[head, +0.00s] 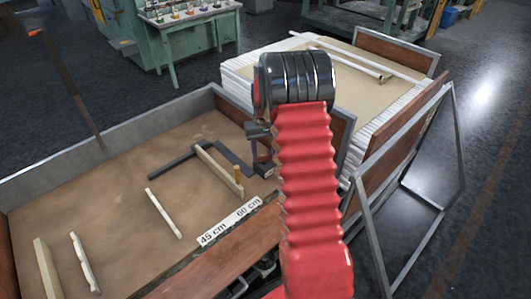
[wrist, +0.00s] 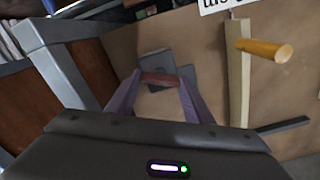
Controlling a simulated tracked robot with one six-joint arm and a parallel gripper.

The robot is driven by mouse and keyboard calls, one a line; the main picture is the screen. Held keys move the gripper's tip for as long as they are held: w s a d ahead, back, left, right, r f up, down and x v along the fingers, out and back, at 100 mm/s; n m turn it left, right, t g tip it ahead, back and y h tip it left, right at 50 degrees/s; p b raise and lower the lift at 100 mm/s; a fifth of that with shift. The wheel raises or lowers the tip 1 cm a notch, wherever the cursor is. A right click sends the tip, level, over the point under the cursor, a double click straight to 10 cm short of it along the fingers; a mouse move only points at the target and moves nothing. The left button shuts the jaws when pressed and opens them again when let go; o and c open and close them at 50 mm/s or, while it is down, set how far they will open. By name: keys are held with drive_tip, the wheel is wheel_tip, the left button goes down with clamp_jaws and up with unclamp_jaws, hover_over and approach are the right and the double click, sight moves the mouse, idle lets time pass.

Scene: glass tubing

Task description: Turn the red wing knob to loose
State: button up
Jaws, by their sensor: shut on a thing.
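The red wing knob (wrist: 160,78) shows in the wrist view as a dull red bar between my fingertips, with grey plates behind it. My gripper (wrist: 161,84) is shut on it, one finger at each end of the bar. In the head view my gripper (head: 263,150) is at the right end of the wooden tray, by a dark grey bracket (head: 233,159). My red arm partly covers the gripper there, and I cannot make out the knob in that view.
A pale wooden bar (head: 217,169) with a yellow-brown peg (head: 239,182) lies close by; the peg also stands near my gripper in the wrist view (wrist: 265,49). Pale rods (head: 163,213) lie in the tray.

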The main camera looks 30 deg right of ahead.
drive_tip(key=n, duration=0.5)
drive_tip(key=shift+r, duration=0.1)
idle(0.3)
drive_tip(key=o, duration=1.1)
drive_tip(key=shift+c, duration=0.2)
drive_tip(key=shift+r, duration=0.1)
wheel_tip(320, 180, up, 13)
drive_tip(key=shift+r, duration=0.2)
drive_tip(key=shift+w, duration=0.1)
idle(0.3)
